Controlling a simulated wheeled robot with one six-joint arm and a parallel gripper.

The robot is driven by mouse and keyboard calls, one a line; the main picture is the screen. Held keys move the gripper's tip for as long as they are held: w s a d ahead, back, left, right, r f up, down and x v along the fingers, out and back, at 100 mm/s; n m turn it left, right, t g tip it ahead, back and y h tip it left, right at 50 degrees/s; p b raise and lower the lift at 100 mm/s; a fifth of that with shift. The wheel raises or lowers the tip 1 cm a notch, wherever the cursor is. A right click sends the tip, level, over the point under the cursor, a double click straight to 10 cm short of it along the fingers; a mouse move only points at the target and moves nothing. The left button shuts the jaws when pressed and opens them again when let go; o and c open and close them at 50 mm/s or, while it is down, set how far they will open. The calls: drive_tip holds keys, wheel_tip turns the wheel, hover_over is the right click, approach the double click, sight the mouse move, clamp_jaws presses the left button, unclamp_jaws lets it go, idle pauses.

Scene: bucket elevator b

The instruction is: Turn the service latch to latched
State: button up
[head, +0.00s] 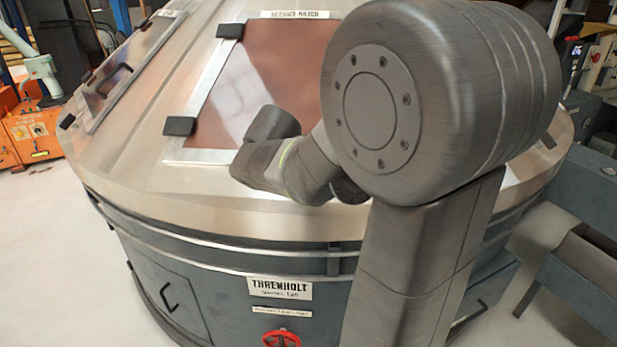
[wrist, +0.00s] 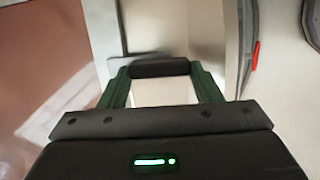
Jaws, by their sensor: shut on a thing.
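In the wrist view, my gripper (wrist: 160,70) has its two green fingers closed on the ends of a short dark bar. This bar, which looks like the handle of the service latch (wrist: 160,67), lies across the picture beside the pale frame of a reddish-brown panel. In the head view, that panel (head: 265,75) is set in the sloping metal cover, with black blocks along its left edge. My arm covers the panel's right side, and my gripper and the latch are hidden behind it there. I cannot read the latch's position.
The round machine housing (head: 230,215) fills the middle, with a THREWHOLT nameplate (head: 279,287) and a red handwheel (head: 281,338) on its lower front. Orange equipment (head: 30,130) stands at the left. A grey bench-like structure (head: 590,210) is at the right. The pale floor is clear at front left.

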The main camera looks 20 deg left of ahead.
idle(0.4)
drive_tip(key=o, duration=1)
drive_tip(key=shift+r, duration=0.1)
drive_tip(key=v, duration=1.3)
drive_tip(key=shift+s+r, duration=0.25)
drive_tip(key=shift+a, duration=0.1)
drive_tip(key=x, duration=1.4)
drive_tip(key=shift+s+r, duration=0.1)
drive_tip(key=shift+r, duration=0.05)
